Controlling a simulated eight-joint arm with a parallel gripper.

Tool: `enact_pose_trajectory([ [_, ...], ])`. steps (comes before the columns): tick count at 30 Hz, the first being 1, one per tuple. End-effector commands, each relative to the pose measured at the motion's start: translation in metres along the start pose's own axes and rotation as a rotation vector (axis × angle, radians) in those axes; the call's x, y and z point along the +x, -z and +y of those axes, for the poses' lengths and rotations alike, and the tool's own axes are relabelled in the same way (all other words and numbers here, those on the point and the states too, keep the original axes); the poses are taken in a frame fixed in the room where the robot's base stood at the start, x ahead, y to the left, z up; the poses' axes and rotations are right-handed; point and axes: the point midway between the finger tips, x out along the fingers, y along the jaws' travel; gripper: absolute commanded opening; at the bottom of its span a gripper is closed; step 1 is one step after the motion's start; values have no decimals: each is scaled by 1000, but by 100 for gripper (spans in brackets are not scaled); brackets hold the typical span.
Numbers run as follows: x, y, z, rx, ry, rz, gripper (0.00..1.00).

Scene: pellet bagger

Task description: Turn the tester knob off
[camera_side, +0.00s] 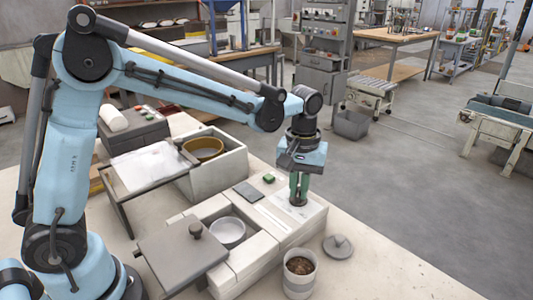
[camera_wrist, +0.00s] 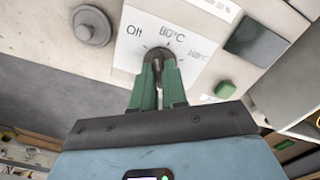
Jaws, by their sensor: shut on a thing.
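The tester (camera_side: 312,222) is a pale box at the table's right side, with a white dial plate (camera_wrist: 133,52) on top. The plate reads "Off" at left, "80°C" at the middle and a fainter higher temperature at right. The dark round knob (camera_wrist: 155,54) stands on this plate, below the markings in the wrist view. My gripper (camera_wrist: 159,68) points down from above, its green fingers closed on the knob. In the side view my gripper (camera_side: 299,184) hides most of the knob. I cannot tell which marking the knob points to.
A green button (camera_wrist: 225,90) and a dark grey pad (camera_side: 248,192) lie beside the dial. A cup of brown pellets (camera_side: 300,272) and a round grey lid (camera_side: 338,246) stand in front. An open well with a metal pot (camera_side: 228,232) is at left.

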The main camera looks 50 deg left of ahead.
Motion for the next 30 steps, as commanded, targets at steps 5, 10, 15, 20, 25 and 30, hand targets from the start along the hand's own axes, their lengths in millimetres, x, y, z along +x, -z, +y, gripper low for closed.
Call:
enact_pose_trajectory([
  [5, -1, 0, 0, -161, 1, -1, 0],
  [10, -1, 0, 0, -295, 1, -1, 0],
  [15, -1, 0, 0, -398, 1, -1, 0],
  [20, -1, 0, 0, -461, 1, -1, 0],
  [25, -1, 0, 0, -497, 1, -1, 0],
  [30, -1, 0, 0, -510, 1, -1, 0],
])
